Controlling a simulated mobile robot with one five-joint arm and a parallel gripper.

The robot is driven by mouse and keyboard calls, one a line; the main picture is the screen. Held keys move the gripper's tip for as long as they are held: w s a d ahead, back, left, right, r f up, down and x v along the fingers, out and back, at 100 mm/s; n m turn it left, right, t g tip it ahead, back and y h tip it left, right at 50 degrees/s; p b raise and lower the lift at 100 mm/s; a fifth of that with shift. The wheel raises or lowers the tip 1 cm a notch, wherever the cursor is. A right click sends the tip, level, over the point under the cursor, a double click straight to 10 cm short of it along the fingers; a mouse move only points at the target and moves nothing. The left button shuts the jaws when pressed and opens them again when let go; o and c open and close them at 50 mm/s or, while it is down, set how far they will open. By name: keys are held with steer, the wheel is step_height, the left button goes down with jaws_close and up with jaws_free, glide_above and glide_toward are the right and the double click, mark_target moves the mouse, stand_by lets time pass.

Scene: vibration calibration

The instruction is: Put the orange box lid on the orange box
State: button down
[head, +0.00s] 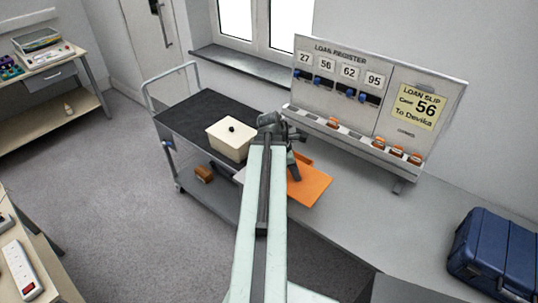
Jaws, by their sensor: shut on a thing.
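A flat orange panel (312,190), which looks like the orange box lid, shows just right of my arm at the grey worktop. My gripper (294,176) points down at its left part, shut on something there. The grip itself is small and dark, and the lid is the only thing seen at the fingertips. A smaller orange piece (304,158) shows behind the gripper; it may be part of the orange box, but I cannot tell. My arm hides the area to the left. I cannot tell whether the lid touches anything below it.
A cream box (228,143) with a black knob stands on a dark-topped cart (187,118) left of my arm. A blue case (492,255) is at right. The worktop between lid and case is clear.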

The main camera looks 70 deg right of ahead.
steer(key=w+d+f+b, duration=0.1)
steer(key=w+d, duration=0.8)
steer(key=d, duration=0.3)
steer(key=shift+w+f, duration=0.2)
steer(key=shift+w, duration=0.05)
steer(key=f+b, duration=0.4)
steer(key=b, duration=0.1)
steer(key=shift+w+d+f, duration=0.25)
steer(key=shift+f, duration=0.05)
steer(key=c, duration=1.2)
jaws_free()
steer(key=shift+r, duration=0.15)
steer(key=p+v, duration=1.2)
steer(key=shift+r, duration=0.4)
